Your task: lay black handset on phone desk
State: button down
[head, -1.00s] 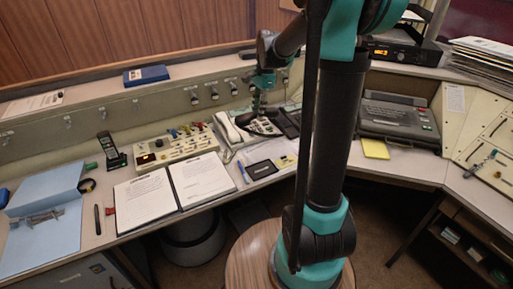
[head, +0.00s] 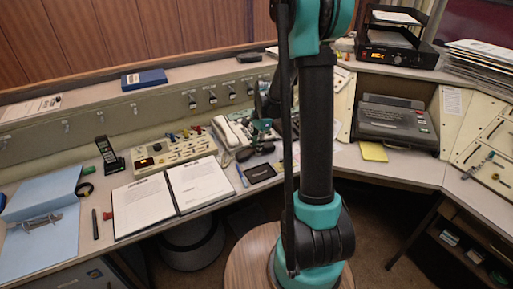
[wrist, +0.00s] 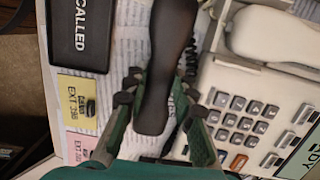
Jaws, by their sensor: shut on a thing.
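The black handset (wrist: 165,65) is between the fingers of my gripper (wrist: 158,112), which is shut on it, in the wrist view. In the head view the handset (head: 255,150) shows as a dark shape just below my gripper (head: 263,133), partly hidden by my arm. It is over the phone desk (head: 227,178), in front of and to the right of the white phone (head: 230,131). Printed paper lies beneath the handset in the wrist view. I cannot tell whether the handset touches the desk. A dark coiled cord (wrist: 192,55) shows beside it.
The white phone's keypad (wrist: 240,120) is close on the right in the wrist view. An open binder (head: 172,192) and switch panel (head: 174,152) are left in the head view.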

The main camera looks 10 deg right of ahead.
jog(key=shift+f, duration=0.15)
jog(key=c, duration=1.3)
grip_release()
jog(key=shift+o, duration=0.2)
notch_tip(320, 180, up, 12)
jog(key=d, duration=0.2)
jog(key=s+d+f+n+t+h, duration=0.1)
jog(key=s+f+n+t, duration=0.1)
jog(key=s+f+n, duration=0.2)
jog(key=s+d+f+n+t, duration=0.1)
jog(key=s+f+n, duration=0.3)
jog(key=s+n, duration=0.6)
jog(key=s+t, duration=0.1)
jog(key=s, duration=0.7)
jog(key=shift+f+t+h, duration=0.15)
jog(key=shift+t+h, duration=0.25)
